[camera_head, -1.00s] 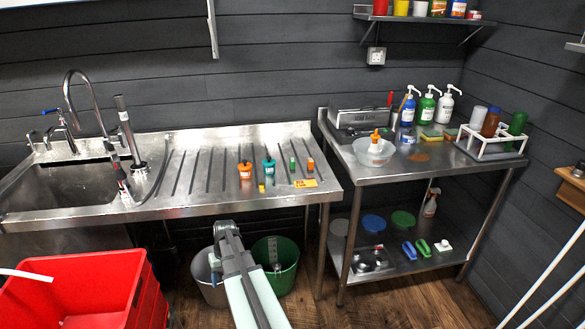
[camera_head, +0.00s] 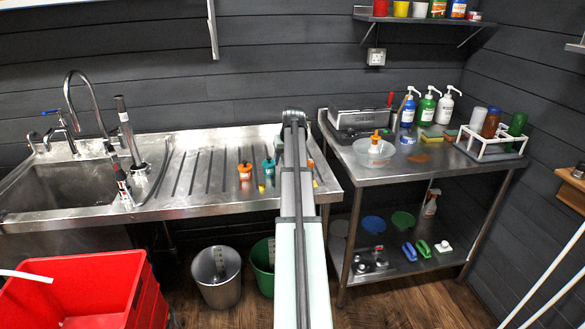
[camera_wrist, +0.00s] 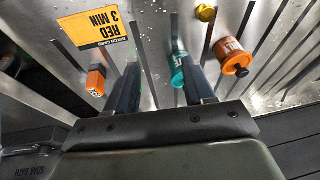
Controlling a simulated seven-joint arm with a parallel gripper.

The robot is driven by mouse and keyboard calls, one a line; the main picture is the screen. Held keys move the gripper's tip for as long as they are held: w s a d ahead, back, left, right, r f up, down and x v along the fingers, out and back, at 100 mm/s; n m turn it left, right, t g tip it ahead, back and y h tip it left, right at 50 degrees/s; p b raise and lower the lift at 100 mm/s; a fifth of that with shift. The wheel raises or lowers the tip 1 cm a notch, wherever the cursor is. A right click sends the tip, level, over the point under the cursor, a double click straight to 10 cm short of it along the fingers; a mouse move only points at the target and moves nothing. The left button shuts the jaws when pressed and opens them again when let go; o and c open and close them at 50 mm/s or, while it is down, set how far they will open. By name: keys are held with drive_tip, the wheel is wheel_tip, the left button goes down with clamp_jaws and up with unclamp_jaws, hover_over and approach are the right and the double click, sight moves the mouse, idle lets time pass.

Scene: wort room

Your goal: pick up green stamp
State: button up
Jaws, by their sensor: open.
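A teal bottle (camera_wrist: 178,66) shows close beside the right finger. An orange stamp (camera_wrist: 96,80) stands left of the left finger. In the head view the gripper's fingers are hidden behind my arm.
An orange bottle (camera_wrist: 236,56) and a small yellow piece (camera_wrist: 206,13) lie right of the fingers in the wrist view. A yellow card (camera_wrist: 95,30) lies upper left. The sink (camera_head: 70,185) is left; a side table (camera_head: 435,172) with bottles is right.

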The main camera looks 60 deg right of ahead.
drive_tip(key=d+r+h, duration=0.2)
drive_tip(key=d+r, duration=0.2)
drive_tip(key=d, duration=0.3)
drive_tip(key=shift+m, duration=0.3)
drive_tip(key=x, duration=1.4)
drive_tip(key=shift+a+f, duration=0.2)
drive_tip(key=shift+f, duration=0.05)
clamp_jaws()
